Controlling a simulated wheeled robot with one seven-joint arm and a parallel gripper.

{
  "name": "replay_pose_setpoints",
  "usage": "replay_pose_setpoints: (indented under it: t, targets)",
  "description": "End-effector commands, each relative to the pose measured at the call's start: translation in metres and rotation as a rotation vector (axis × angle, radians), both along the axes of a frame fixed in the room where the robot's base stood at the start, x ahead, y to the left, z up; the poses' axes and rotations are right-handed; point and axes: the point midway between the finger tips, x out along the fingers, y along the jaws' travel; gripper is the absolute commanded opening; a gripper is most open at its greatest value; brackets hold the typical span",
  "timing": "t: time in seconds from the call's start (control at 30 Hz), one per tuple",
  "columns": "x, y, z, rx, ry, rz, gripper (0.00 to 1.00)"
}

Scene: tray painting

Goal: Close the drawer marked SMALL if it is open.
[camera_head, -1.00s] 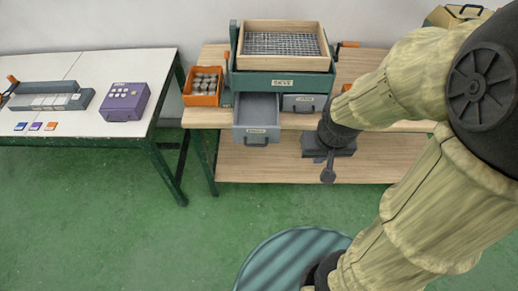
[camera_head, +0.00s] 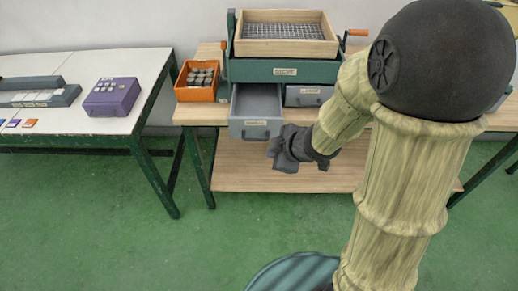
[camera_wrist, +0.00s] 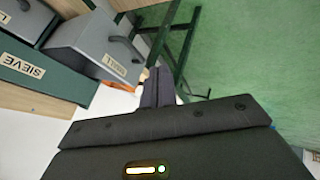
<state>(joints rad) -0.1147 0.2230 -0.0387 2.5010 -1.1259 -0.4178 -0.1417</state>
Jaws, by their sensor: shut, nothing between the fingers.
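The grey SMALL drawer (camera_head: 255,112) stands pulled out, open at the top and seemingly empty, below the green sieve housing. Its label, SMALL, reads in the wrist view, where the drawer (camera_wrist: 85,50) juts out at upper left with a dark bar handle. My gripper (camera_head: 278,148) is below and slightly right of the drawer's front in the head view. In the wrist view my gripper (camera_wrist: 154,82) shows its fingers shut and empty, to the right of the drawer front. I see no clear contact with the drawer.
A second grey drawer (camera_head: 308,95) to the right is shut. The green housing (camera_head: 283,70) carries a wooden sieve tray (camera_head: 285,48). An orange bin (camera_head: 197,82) stands left on the wooden bench (camera_head: 190,115). A white table (camera_head: 130,65) with a purple box (camera_head: 112,97) is farther left.

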Motion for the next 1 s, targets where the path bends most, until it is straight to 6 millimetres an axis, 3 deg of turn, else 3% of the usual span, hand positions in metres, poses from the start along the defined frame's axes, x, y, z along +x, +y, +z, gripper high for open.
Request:
replay_pose_setpoints:
  t: [0.27,0.47,0.9,1.0]
  targets:
    - [0.002,0.000,-0.002,0.000,0.001,-0.004,0.00]
    - [0.011,0.009,-0.021,-0.001,0.002,-0.004,0.00]
    - [0.050,0.040,-0.079,-0.002,0.002,-0.002,0.00]
    - [0.067,0.040,-0.070,-0.002,-0.001,-0.004,0.00]
